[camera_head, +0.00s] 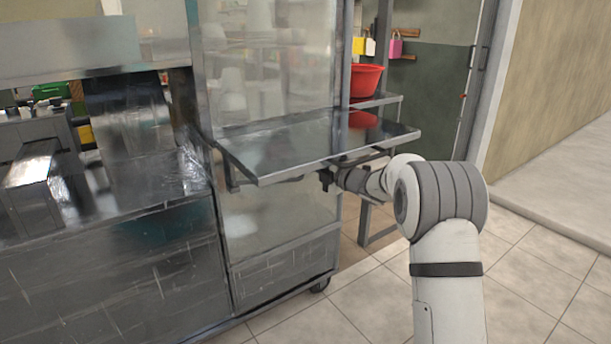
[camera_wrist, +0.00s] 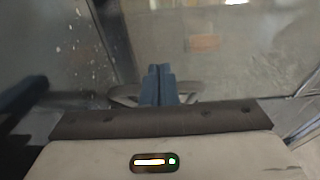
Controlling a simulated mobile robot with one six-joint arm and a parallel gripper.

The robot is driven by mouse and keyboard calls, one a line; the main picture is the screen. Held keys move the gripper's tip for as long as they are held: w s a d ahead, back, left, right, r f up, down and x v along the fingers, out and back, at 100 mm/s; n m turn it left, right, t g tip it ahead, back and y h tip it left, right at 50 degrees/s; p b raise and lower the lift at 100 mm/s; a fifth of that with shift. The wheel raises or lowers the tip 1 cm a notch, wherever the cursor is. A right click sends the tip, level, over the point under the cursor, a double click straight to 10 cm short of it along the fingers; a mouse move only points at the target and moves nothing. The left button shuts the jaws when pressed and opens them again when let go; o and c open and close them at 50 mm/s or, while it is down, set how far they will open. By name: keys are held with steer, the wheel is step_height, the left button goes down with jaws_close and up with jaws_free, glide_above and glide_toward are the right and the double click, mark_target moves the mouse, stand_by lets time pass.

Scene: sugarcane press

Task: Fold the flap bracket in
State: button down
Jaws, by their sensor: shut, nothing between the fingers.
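The metal flap (camera_head: 300,148) sticks out level from the side of the steel press cabinet. A thin bracket (camera_head: 362,158) shows under its right part, partly hidden by the flap and my wrist. My gripper (camera_head: 325,179) is under the flap's front edge, pointing left towards the cabinet. In the wrist view my blue fingers (camera_wrist: 158,72) are shut together with nothing between them. A grey looped bar (camera_wrist: 190,92), seemingly the bracket, shows on both sides of the fingers. I cannot tell whether they touch it.
The press cabinet (camera_head: 285,222) stands on casters on the tiled floor. A red bowl (camera_head: 365,80) sits on a shelf behind the flap. Padlocks (camera_head: 395,46) hang near a grey-green door. The floor (camera_head: 535,270) at the right is clear.

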steer(key=w+d+p+v, duration=0.1)
steer(key=w+p+v, duration=0.1)
steer(key=v, duration=0.8)
steer(key=shift+s+d, duration=0.25)
steer(key=shift+d, duration=0.3)
